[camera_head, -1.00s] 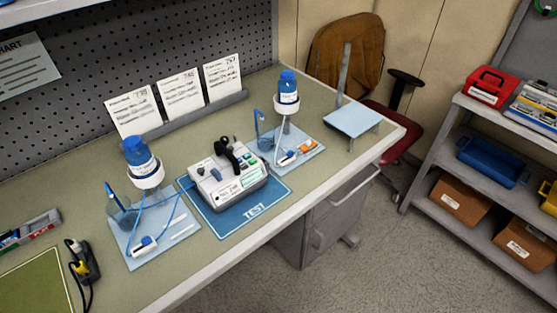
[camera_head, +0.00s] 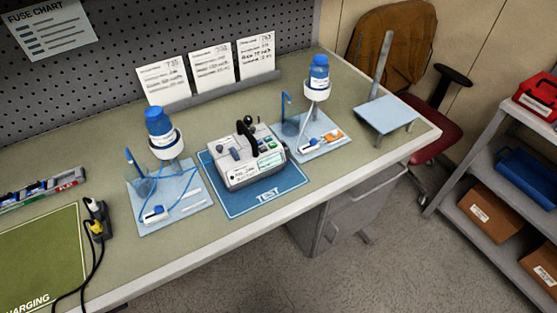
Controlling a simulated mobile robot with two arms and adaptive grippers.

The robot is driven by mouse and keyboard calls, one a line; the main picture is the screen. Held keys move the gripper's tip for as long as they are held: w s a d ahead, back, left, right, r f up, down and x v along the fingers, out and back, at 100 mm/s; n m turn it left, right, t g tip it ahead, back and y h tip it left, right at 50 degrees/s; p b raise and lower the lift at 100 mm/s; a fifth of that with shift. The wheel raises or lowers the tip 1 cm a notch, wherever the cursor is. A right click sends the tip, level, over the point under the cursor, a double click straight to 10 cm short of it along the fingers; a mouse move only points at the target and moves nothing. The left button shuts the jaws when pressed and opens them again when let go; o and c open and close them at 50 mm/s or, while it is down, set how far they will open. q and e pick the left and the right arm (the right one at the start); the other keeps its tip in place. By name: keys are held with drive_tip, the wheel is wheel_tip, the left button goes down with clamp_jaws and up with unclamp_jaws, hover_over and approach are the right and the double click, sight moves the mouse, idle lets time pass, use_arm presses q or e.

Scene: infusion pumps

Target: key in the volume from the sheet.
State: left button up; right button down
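The infusion pump (camera_head: 248,160) is a grey-white box with a black handle, a small display and a few coloured keys. It sits on the blue TEST mat (camera_head: 263,201). Three written sheets stand behind it in a grey rack: left sheet (camera_head: 164,82), middle sheet (camera_head: 212,68) and right sheet (camera_head: 257,56). Their headings look like 735, 742 or similar, and 753; the smaller lines are too small to read surely. Neither of my grippers shows in the head view.
A stand with a blue-capped bottle (camera_head: 159,122) is left of the pump, and another bottle (camera_head: 319,72) is to the right. A light-blue platform (camera_head: 388,114) stands at the bench's right end. A black cable (camera_head: 97,222) lies beside the green charging mat (camera_head: 40,258).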

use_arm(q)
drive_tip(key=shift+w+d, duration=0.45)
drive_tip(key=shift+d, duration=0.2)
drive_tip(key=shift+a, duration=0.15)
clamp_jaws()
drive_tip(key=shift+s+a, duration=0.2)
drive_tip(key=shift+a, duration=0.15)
